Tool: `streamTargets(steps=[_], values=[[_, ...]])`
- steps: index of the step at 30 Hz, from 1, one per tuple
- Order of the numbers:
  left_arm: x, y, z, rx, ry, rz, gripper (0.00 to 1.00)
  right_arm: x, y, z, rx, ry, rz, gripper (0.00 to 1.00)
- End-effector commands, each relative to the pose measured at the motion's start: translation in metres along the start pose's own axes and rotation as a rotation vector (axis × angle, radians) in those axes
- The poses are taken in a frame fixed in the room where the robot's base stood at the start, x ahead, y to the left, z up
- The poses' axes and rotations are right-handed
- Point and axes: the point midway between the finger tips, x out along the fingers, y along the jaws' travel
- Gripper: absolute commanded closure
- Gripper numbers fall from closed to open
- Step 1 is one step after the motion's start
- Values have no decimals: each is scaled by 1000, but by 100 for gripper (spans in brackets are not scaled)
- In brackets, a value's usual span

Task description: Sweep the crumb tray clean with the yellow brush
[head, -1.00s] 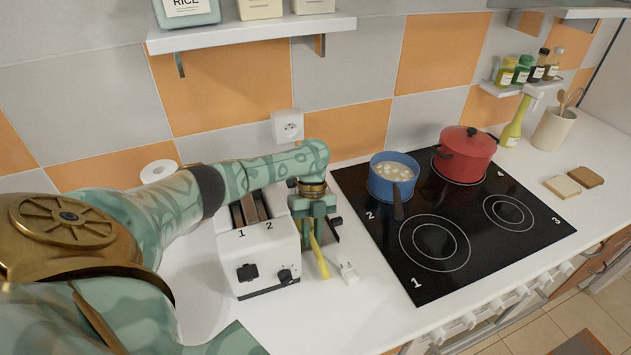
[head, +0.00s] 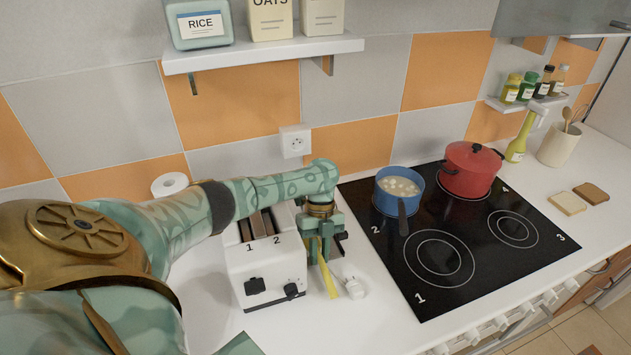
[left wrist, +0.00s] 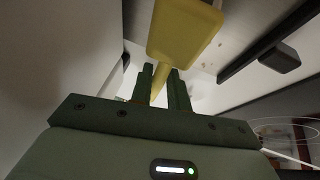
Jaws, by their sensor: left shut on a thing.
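My left gripper (head: 320,255) is shut on the yellow brush (head: 327,278) just right of the white toaster (head: 268,265). In the left wrist view the brush (left wrist: 185,28) sticks out from between the fingers (left wrist: 163,90), its broad yellow end nearest the top edge. The crumb tray (left wrist: 209,60) shows there as a grey surface with several small crumbs, behind the brush, with a dark front bar and block-shaped handle (left wrist: 280,57). In the head view my gripper hides most of the tray. I cannot tell whether the brush touches it. My right gripper is not in view.
A white plug (head: 355,288) lies close to the brush's lower end. The black hob (head: 385,258) is to the right, with a blue pot (head: 385,202) and a red pot (head: 470,182). A shelf (head: 265,55) hangs above. Counter in front of the toaster is clear.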

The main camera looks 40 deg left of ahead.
Motion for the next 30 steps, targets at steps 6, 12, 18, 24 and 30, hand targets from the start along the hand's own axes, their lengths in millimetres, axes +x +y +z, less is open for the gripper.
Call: streamTargets(steps=[6,12,18,24,30], values=[[5,1,-15,1,1,-1,100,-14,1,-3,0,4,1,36],[8,0,-16,1,1,-1,100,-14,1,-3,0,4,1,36],[7,0,-12,0,0,-2,100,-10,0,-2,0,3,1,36],[0,-1,6,0,-1,-2,100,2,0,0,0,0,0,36],[-7,-2,23,-1,-1,-2,100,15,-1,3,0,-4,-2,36]])
